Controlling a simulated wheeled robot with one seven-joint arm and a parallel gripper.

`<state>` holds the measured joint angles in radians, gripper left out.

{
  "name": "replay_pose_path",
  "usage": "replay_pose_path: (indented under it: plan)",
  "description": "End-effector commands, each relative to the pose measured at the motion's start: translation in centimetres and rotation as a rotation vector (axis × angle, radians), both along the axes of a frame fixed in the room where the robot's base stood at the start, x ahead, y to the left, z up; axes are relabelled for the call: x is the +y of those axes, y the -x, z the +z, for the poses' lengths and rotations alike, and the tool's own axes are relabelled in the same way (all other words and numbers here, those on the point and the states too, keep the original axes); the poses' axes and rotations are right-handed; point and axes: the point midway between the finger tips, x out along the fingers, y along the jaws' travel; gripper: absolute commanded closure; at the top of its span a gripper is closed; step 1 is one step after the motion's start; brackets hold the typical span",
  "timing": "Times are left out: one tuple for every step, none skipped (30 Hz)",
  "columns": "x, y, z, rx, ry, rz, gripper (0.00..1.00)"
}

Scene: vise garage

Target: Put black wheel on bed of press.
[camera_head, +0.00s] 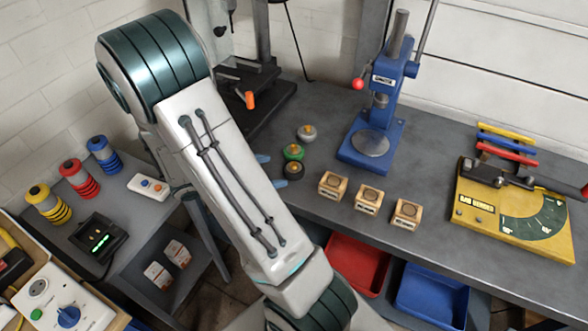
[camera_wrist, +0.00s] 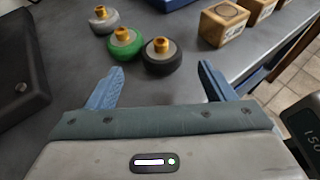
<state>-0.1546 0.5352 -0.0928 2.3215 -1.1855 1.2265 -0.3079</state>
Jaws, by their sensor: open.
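The black wheel (camera_head: 293,169) with a brass hub lies on the workbench, nearest my arm in a row with a green and a grey wheel. In the wrist view the black wheel (camera_wrist: 161,57) lies ahead of my gripper (camera_wrist: 161,78), roughly between the lines of its two blue fingers. The fingers are spread open and empty, apart from the wheel. In the head view my arm hides most of the gripper. The blue press (camera_head: 379,110) stands to the right of the wheels, with a round grey bed (camera_head: 370,143) on its base. The bed is bare.
The green wheel (camera_head: 293,152) sits close beside the black one, and the grey wheel (camera_head: 307,133) is beyond it. Several wooden blocks (camera_head: 368,198) stand along the bench front. A dark drill press base (camera_head: 262,95) is at the left. A yellow gauge (camera_head: 513,215) is at the right.

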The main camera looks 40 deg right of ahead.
Motion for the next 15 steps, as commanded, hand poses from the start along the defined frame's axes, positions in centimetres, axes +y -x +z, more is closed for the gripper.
replay_pose_path:
  plan:
    - [-0.3, 0.1, 0.0, 0.0, 0.0, -0.001, 0.24]
    - [-0.5, 0.1, -0.1, 0.001, 0.0, -0.001, 0.24]
    - [-0.9, 0.3, -0.1, 0.002, 0.0, -0.001, 0.24]
    - [-1.2, 0.4, -0.1, 0.002, 0.001, -0.002, 0.24]
    - [-1.7, 0.5, -0.1, 0.002, 0.001, -0.002, 0.24]
    - [-2.4, 0.7, -0.2, 0.002, 0.0, -0.005, 0.24]
    - [-2.8, 0.9, -0.3, 0.004, 0.0, -0.004, 0.24]
    - [-3.3, 1.0, -0.4, 0.004, 0.0, -0.005, 0.24]
    - [-3.8, 1.0, -0.7, 0.004, 0.0, -0.003, 0.24]
    - [-4.1, 1.1, -0.9, 0.002, 0.0, -0.002, 0.24]
    - [-4.4, 1.1, -1.1, 0.002, 0.0, -0.002, 0.24]
    - [-4.7, 1.2, -1.2, 0.002, 0.001, -0.001, 0.24]
    - [-4.9, 1.2, -1.3, 0.002, 0.001, -0.001, 0.24]
    - [-5.0, 1.2, -1.4, 0.002, 0.0, -0.001, 0.24]
    - [-5.1, 1.2, -1.4, 0.0, 0.0, -0.001, 0.24]
